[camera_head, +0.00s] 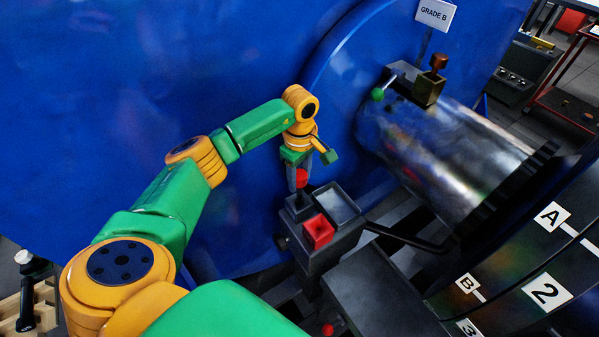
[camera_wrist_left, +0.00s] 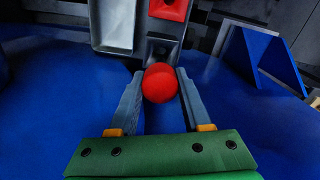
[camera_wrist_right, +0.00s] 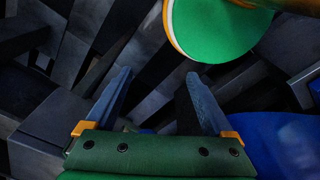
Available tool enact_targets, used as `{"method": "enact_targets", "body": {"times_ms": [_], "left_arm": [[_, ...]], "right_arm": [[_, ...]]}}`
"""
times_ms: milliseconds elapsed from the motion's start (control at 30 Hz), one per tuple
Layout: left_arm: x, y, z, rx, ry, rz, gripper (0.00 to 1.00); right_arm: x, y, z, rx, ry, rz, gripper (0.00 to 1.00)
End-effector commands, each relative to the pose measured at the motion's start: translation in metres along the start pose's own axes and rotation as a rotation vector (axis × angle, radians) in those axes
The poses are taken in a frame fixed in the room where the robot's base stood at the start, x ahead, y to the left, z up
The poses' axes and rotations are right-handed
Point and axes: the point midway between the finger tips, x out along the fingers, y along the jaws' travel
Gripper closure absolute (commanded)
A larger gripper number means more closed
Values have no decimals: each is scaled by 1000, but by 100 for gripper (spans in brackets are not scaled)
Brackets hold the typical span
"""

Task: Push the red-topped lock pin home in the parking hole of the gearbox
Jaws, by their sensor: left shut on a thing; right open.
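The lock pin's round red top (camera_head: 302,178) sits between the fingers of my left gripper (camera_head: 299,172), over the dark square socket (camera_head: 296,208) of the gearbox (camera_head: 318,262). In the left wrist view the red top (camera_wrist_left: 160,83) is held between the fingertips of my left gripper (camera_wrist_left: 158,85), just in front of the dark socket (camera_wrist_left: 160,50). The pin's shaft is hidden, so I cannot tell how deep it sits. A red square socket (camera_head: 318,231) lies beside the dark one. My right gripper (camera_wrist_right: 158,84) is open and empty in the right wrist view.
A grey open tray (camera_head: 337,203) sits on the gearbox beside the sockets. A blue housing (camera_head: 230,70) rises behind. A shiny metal cylinder (camera_head: 450,150) and a dark lettered drum (camera_head: 510,265) stand to the right. Dark beams (camera_wrist_right: 60,120) surround my right gripper.

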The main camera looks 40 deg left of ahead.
Motion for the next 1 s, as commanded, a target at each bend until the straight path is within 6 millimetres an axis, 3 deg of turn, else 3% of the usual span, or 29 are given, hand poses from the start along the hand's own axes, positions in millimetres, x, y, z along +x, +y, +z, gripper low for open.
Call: {"method": "enact_targets", "body": {"times_ms": [1000], "left_arm": [[4, 0, 0, 0, 0, 1, 100]], "right_arm": [[7, -2, 0, 1, 1, -3, 13]]}}
